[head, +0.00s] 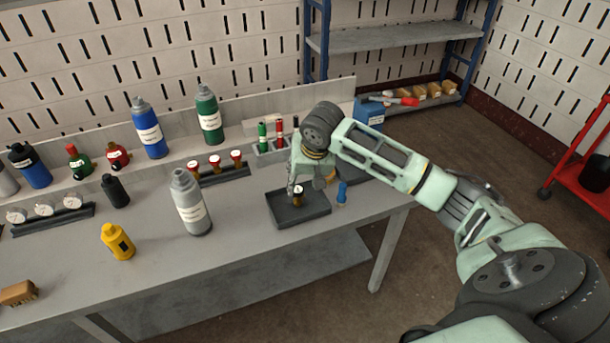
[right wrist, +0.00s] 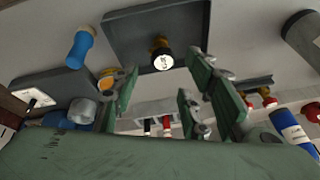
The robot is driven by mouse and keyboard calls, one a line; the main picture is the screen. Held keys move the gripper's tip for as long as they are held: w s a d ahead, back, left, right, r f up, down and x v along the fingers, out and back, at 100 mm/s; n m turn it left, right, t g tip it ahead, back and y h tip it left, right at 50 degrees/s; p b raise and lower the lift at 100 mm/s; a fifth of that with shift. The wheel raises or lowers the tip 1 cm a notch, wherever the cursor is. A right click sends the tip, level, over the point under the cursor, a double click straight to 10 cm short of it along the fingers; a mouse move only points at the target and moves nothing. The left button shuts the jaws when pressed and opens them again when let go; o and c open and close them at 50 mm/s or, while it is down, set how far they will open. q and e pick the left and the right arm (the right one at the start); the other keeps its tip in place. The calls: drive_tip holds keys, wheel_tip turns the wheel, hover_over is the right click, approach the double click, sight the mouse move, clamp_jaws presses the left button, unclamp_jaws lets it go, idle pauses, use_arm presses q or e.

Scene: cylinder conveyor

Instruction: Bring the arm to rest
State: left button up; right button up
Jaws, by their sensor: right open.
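My right gripper (head: 299,181) is above the small dark tray (head: 314,220) on the grey bench. In the right wrist view its fingers (right wrist: 163,82) are spread apart with nothing between them. A small dark-and-gold piece with a white labelled top (right wrist: 162,61) stands in the tray (right wrist: 125,30), beyond the fingertips and apart from them. That piece also shows in the head view (head: 298,200), partly behind the gripper. My right arm reaches in from the lower right. My left gripper is not in view.
A blue piece (head: 342,194) stands right of the tray. A grey bottle (head: 190,205) and yellow bottle (head: 117,241) stand to the left. Racks with red-topped pieces (head: 216,163) and green and red tubes (head: 279,133) stand behind. The bench front is mostly clear.

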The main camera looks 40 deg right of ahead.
drive_tip(key=shift+v, duration=1.05)
